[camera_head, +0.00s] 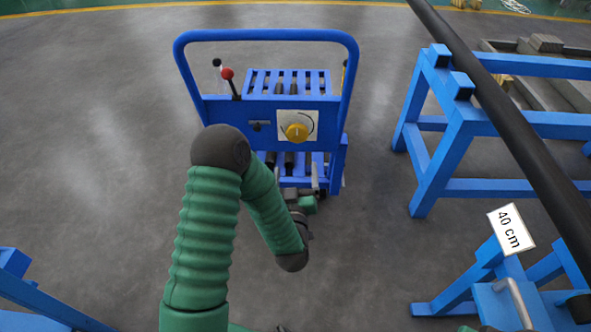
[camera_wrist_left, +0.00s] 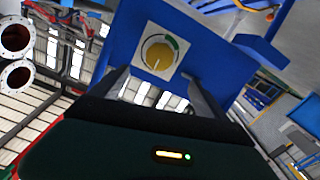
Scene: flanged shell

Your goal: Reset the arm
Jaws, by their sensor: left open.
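My left arm, in green ribbed sleeves with dark joints, rises from the bottom of the head view, bends at the elbow and folds down to the wrist. My left gripper (camera_head: 316,178) is small and partly hidden there, in front of the blue cart (camera_head: 266,36). In the left wrist view the left gripper (camera_wrist_left: 160,92) is open, its two fingers apart with nothing between them. The yellow knob (camera_head: 297,132) on its white plate sits on the cart's blue panel. The knob (camera_wrist_left: 158,54) also shows just beyond the fingers. My right gripper is not in view.
A red-tipped lever (camera_head: 228,75) stands on the cart's left side. Blue trestles (camera_head: 447,150) carry a long black pipe (camera_head: 500,120) on the right. A "40 cm" sign (camera_head: 511,229) stands at lower right. The grey floor (camera_head: 90,150) on the left is clear.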

